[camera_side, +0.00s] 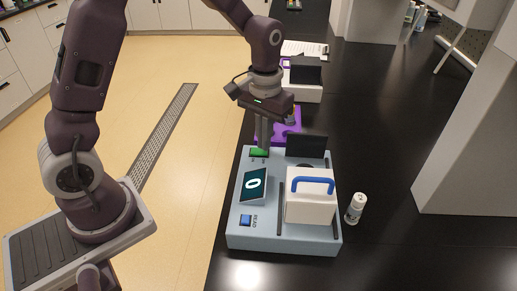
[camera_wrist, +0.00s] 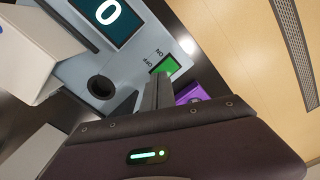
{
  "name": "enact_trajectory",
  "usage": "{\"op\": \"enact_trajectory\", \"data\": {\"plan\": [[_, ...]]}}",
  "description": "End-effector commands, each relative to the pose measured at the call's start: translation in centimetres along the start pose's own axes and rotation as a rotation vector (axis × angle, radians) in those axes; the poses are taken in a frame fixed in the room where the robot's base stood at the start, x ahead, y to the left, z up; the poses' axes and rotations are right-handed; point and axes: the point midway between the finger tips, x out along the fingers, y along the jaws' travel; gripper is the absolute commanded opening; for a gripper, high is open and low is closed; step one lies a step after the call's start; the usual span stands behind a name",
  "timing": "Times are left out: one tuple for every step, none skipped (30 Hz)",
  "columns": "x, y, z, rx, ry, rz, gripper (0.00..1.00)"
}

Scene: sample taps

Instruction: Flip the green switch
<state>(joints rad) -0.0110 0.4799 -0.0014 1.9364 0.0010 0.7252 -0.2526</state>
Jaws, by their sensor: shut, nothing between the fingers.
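The green switch (camera_side: 259,152) sits at the far left corner of a light blue device (camera_side: 240,221). In the wrist view the green switch (camera_wrist: 166,67) shows beside the "ON" and "OFF" labels. My gripper (camera_side: 263,145) is shut and empty, pointing down right at the switch. In the wrist view its fingertips (camera_wrist: 158,80) partly overlap the switch's near edge. I cannot tell whether they touch it. The device's screen (camera_side: 254,184) reads "0", also in the wrist view (camera_wrist: 108,15).
A white box with a blue handle (camera_side: 311,205) sits on the device, with a blue READ button (camera_side: 246,220) to its left. A purple object (camera_side: 292,122) and a white device (camera_side: 305,91) lie behind. The black counter is clear farther right.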

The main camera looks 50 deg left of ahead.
Motion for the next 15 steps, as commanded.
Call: {"op": "enact_trajectory", "data": {"plan": [[0.08, 0.0, 0.01, 0.0, 0.0, 0.0, 0.0], [0.13, 0.0, 0.0, 0.0, 0.0, 0.0, 0.0], [0.19, 0.0, 0.0, 0.0, 0.0, 0.0, 0.0], [0.23, 0.0, 0.0, 0.0, 0.0, 0.0, 0.0], [0.27, 0.0, 0.0, 0.0, 0.0, 0.0, 0.0], [0.34, 0.0, 0.0, 0.0, 0.0, 0.0, 0.0], [0.38, 0.0, 0.0, 0.0, 0.0, 0.0, 0.0], [0.43, 0.0, 0.0, 0.0, 0.0, 0.0, 0.0], [0.49, 0.0, 0.01, 0.0, -0.001, 0.0, 0.0], [0.53, 0.0, 0.01, 0.0, -0.001, 0.0, 0.0], [0.58, 0.0, 0.01, 0.0, -0.001, 0.0, 0.0], [0.64, 0.0, 0.02, 0.0, -0.001, 0.0, 0.0], [0.69, 0.0, 0.02, 0.0, -0.001, 0.0, 0.0], [0.74, -0.01, 0.02, 0.0, -0.001, 0.0, 0.0], [0.8, -0.01, 0.02, 0.0, -0.001, 0.0, 0.0]]}}
